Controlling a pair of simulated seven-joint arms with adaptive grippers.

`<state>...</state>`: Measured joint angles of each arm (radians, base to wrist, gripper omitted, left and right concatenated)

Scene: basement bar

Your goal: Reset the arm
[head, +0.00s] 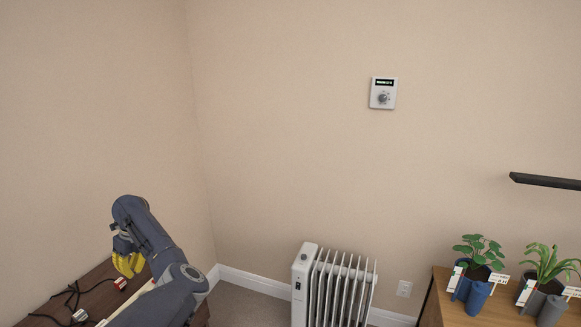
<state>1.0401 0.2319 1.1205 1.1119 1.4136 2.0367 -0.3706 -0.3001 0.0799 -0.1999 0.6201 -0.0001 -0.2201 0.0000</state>
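My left arm rises from the bottom left and bends over at its top. Its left gripper (128,264), with yellow fingers, points down over a dark wooden surface (97,278) at the lower left. The fingers are small and seen at a slant, so their opening is unclear. I see nothing clearly held in them. My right gripper is not in view.
A white thermostat (383,93) is on the beige wall. A white oil radiator (333,287) stands on the floor. Potted plants (478,254) stand on a wooden cabinet (440,306) at the right. Black cables (70,296) lie near my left arm. A black bar (545,181) juts in at right.

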